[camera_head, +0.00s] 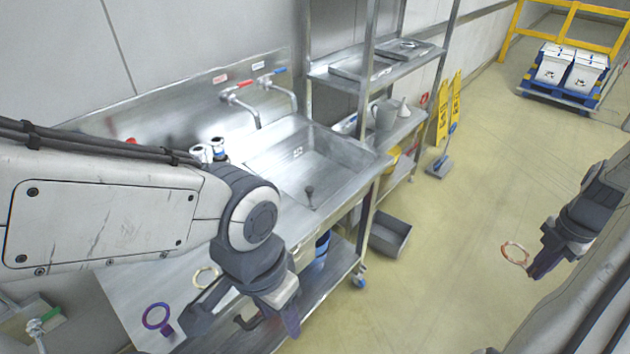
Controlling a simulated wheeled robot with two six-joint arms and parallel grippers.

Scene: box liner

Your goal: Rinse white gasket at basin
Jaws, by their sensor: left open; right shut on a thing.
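A cream-white ring gasket (197,284) lies on the steel counter (135,285), partly close to my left gripper. My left gripper (243,325) is open above the counter's front edge, its fingers spread, just right of the white gasket. A purple ring gasket (157,318) lies further left on the counter. The steel basin (318,178) is set in the counter behind my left arm, with a dark upright plug or drain piece (310,196) in it. My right gripper (538,264) is shut on an orange-pink ring (514,254), held over the floor at the right.
Red-handled (240,97) and blue-handled (278,84) taps stand behind the basin. A steel shelf rack (385,65) rises right of it. A grey bin (390,235) sits on the floor beside the counter. Yellow signs (449,105) stand further back. The floor (440,290) between is clear.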

